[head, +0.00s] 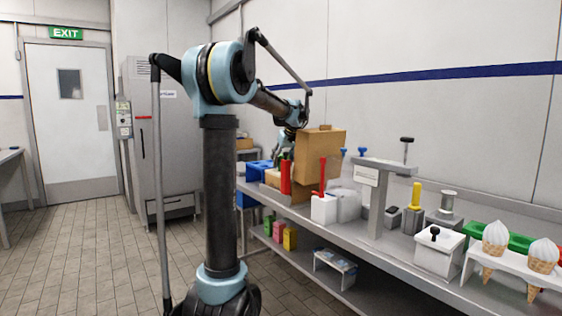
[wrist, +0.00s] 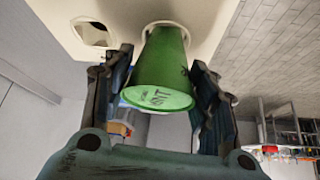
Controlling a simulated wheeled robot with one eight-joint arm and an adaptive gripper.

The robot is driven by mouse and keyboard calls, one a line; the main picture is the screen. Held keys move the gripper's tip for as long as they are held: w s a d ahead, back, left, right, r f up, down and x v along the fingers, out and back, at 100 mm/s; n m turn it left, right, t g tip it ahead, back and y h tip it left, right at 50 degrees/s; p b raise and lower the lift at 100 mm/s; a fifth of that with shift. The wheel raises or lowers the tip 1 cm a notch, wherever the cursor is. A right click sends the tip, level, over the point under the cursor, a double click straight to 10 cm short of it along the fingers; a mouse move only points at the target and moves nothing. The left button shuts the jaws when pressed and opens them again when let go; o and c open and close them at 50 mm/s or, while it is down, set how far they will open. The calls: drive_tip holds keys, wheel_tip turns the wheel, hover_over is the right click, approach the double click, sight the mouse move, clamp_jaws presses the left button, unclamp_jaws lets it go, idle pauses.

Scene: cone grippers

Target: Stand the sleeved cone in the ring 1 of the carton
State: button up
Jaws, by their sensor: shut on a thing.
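The sleeved cone (wrist: 163,65) is a green tapered piece with dark lettering on its wide round end. It fills the middle of the wrist view, wide end towards the camera. My gripper (wrist: 160,60) is shut on it, one dark finger on each side. Its narrow end meets a ring in a pale panel, which seems to be part of the carton (wrist: 125,14); how deep it sits I cannot tell. A second, empty ring (wrist: 95,33) is to the left.
A steel bench (head: 395,240) runs along the wall. Ice-cream cones (head: 496,240) stand in a white rack at the far right.

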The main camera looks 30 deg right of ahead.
drive_tip(key=shift+f, duration=0.45)
drive_tip(key=o, duration=1.3)
drive_tip(key=shift+c, duration=0.2)
wheel_tip(320, 180, up, 10)
